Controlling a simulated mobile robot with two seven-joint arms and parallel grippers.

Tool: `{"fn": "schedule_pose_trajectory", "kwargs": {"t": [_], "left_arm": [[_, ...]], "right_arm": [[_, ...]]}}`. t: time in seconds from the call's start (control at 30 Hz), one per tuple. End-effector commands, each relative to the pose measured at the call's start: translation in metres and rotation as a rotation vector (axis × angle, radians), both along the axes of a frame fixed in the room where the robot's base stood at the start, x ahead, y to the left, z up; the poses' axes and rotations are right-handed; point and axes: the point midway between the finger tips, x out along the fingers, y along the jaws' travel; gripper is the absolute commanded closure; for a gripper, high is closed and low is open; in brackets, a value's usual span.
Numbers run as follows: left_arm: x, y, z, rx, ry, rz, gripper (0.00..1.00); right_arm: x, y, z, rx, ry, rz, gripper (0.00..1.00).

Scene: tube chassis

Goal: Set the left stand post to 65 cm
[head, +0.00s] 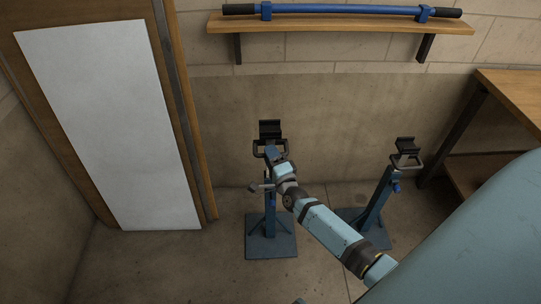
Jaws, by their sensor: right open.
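The left stand has a blue post (270,216) on a flat square base (271,243). A black saddle (270,130) tops it, with a dark loop handle (258,149) just below. A small grey lever or pin (258,187) sticks out to the left partway up the post. My right gripper (272,157) is at the upper part of this post, just under the saddle, and is open. My wrist hides part of the post. I cannot tell whether the fingers touch the stand, and no height marks are readable. My left gripper is not in view.
A second stand (376,203) with a black saddle stands to the right, its base partly behind my arm. A blue bar (340,10) lies on a wall shelf (340,24). A wooden bench (515,95) is at the right, a white-panelled door (110,120) at the left. Floor left of the stand is clear.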

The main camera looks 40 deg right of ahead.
Motion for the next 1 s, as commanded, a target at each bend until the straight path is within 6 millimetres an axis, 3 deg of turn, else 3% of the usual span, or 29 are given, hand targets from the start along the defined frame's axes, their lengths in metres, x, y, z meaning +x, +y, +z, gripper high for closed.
{"fn": "schedule_pose_trajectory", "kwargs": {"t": [0.33,0.5,0.7,0.77,0.93,1.0], "left_arm": [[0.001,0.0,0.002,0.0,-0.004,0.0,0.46],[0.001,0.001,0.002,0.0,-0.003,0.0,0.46],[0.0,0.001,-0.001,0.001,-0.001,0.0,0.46],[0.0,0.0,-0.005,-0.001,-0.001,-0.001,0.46],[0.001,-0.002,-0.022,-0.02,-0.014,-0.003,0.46],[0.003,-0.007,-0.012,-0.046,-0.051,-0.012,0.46]], "right_arm": [[0.004,-0.001,0.001,0.0,0.001,0.0,0.58],[0.004,-0.001,0.001,0.0,0.0,0.0,0.97],[0.004,-0.001,-0.001,0.0,0.001,0.0,1.0],[0.004,-0.001,-0.007,0.0,0.001,0.0,1.0],[0.003,-0.001,-0.045,-0.001,0.004,0.0,1.0],[0.003,-0.001,-0.063,-0.001,0.004,0.0,1.0]]}}
